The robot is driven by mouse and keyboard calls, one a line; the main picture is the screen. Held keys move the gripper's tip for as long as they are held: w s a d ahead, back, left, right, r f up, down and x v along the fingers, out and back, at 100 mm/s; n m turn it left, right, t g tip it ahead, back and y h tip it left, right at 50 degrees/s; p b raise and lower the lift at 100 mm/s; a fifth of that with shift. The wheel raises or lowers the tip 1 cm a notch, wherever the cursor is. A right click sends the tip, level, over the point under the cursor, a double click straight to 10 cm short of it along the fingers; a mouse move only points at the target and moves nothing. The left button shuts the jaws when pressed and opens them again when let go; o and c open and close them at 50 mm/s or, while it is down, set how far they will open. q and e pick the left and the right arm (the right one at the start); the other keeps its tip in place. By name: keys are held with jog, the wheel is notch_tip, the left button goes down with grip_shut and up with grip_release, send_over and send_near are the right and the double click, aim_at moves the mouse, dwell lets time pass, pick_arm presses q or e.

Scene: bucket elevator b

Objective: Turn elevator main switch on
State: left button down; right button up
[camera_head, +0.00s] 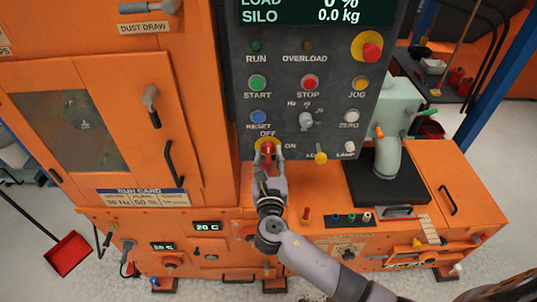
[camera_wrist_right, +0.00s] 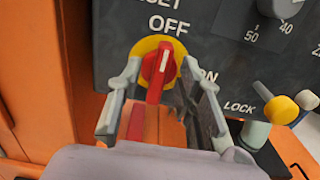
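The main switch (camera_head: 267,146) is a red rotary knob on a yellow disc, low on the left of the dark control panel. In the right wrist view the red knob (camera_wrist_right: 158,66) stands upright, its white mark toward OFF; ON is to its right. My right gripper (camera_head: 267,158) is in front of the switch. In the right wrist view its fingers (camera_wrist_right: 160,78) are open on either side of the knob, with gaps visible between them and it. The lower part of the disc is partly hidden by the gripper. My left gripper is in neither view.
Close above are the blue RESET button (camera_head: 258,117) and a grey Hz dial (camera_head: 306,120). A yellow LOCK knob (camera_head: 320,157) sits right of the switch. The orange cabinet door (camera_head: 165,110) stands left of the panel, and an orange ledge lies below.

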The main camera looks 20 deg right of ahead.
jog(key=shift+w, duration=0.15)
grip_shut()
dwell(0.4)
